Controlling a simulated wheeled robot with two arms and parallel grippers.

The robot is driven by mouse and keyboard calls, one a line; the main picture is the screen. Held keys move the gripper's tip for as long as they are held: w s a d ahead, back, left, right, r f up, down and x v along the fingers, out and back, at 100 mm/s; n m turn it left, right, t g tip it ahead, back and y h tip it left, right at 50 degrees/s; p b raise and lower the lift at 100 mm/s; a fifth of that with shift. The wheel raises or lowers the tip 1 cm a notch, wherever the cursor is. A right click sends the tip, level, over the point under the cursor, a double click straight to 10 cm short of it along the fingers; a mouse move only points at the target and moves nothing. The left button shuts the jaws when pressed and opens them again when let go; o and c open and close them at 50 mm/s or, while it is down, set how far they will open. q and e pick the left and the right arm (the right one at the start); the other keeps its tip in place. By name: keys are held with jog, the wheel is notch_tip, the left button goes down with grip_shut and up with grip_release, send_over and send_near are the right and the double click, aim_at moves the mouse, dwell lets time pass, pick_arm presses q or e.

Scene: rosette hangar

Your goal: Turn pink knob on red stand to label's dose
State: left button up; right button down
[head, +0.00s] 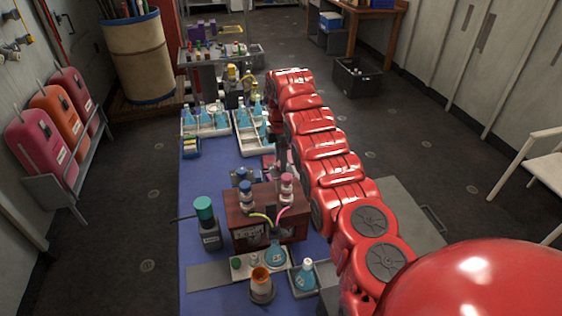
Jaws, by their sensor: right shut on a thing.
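A dark red-brown stand (238,206) sits on the blue-topped bench. Two small bottles stand on it, one with a blue cap (245,185) and one with a pink cap (287,177). Yellow and pink tubes (280,216) hang at its front, beside pale labels (248,236) too small to read. My right arm reaches forward along the bench's right side. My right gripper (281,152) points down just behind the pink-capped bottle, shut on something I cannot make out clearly. A small pinkish-red part (268,165) shows beside it. My left gripper is not in view.
A flask of blue liquid (275,256), a blue bottle (305,274) and an orange-topped vessel (261,283) stand before the stand. A teal-topped device (206,222) is left of it. White trays of blue bottles (205,122) lie behind. Bare blue bench (200,175) shows at left.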

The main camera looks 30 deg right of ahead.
jog(key=c, duration=0.5)
grip_release()
jog(key=shift+r, duration=0.1)
jog(key=shift+r, duration=0.55)
jog(key=shift+w+r+b, duration=0.1)
jog(key=shift+r+b, duration=0.35)
jog(key=shift+r, duration=0.3)
notch_tip(320, 180, up, 3)
jog(key=p, duration=0.2)
jog(key=shift+a+r+p, duration=0.15)
jog(key=shift+p, duration=0.25)
notch_tip(320, 180, up, 11)
jog(key=p, duration=1.1)
jog(key=shift+r, duration=0.15)
